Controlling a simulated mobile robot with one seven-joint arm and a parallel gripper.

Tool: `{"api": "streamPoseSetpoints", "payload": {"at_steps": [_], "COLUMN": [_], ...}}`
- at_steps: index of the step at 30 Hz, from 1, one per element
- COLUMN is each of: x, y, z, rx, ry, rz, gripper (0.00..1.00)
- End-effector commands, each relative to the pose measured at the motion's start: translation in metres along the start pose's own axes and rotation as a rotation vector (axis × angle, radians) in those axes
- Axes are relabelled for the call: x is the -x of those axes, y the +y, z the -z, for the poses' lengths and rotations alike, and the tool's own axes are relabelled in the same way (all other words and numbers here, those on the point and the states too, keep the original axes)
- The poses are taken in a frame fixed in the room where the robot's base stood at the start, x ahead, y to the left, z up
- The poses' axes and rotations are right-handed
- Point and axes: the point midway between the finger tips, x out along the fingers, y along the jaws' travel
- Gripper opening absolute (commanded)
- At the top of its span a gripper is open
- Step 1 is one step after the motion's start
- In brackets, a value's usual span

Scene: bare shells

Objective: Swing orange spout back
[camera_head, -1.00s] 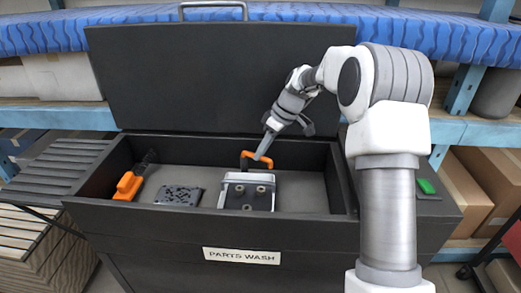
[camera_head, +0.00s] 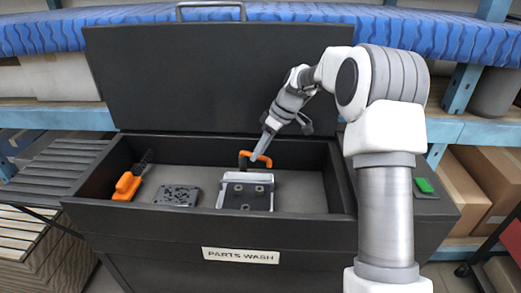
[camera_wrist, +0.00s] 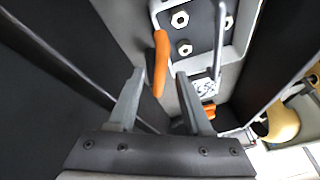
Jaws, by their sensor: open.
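The orange spout (camera_head: 254,157) is a bent orange piece at the back of the open parts washer basin, behind a light metal part with a dark top. In the wrist view the orange spout (camera_wrist: 160,63) reaches down between my gripper's two fingers, nearer the left finger. My gripper (camera_head: 258,154) is at the spout in the head view. In the wrist view my gripper (camera_wrist: 157,85) is open, and I cannot tell whether a finger touches the spout.
The metal part with bolts (camera_head: 246,191) stands just in front of the spout. A dark perforated block (camera_head: 177,195) and an orange-handled brush (camera_head: 128,186) lie to its left. The basin walls (camera_head: 210,222) surround them, and the raised lid (camera_head: 215,78) stands behind.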

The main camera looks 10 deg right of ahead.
Motion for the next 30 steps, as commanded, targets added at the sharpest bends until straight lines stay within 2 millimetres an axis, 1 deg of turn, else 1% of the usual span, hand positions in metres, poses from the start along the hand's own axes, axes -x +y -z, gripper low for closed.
{"api": "streamPoseSetpoints", "payload": {"at_steps": [4,7,11,18,21,25,30], "x": [0.006,0.02,0.049,0.109,0.131,0.154,0.171], "y": [0.0,0.001,0.001,0.001,0.001,0.0,0.0], "z": [0.0,0.0,0.001,0.001,0.001,0.001,0.001], "rx": [0.0,-0.001,-0.001,-0.001,-0.001,0.0,0.0], "ry": [0.001,0.002,0.003,0.002,0.001,0.001,0.001], "rz": [-0.001,-0.003,-0.005,-0.004,-0.004,-0.002,-0.002], "gripper": [0.5,0.5,0.5,0.5,0.5,0.5,0.5]}}
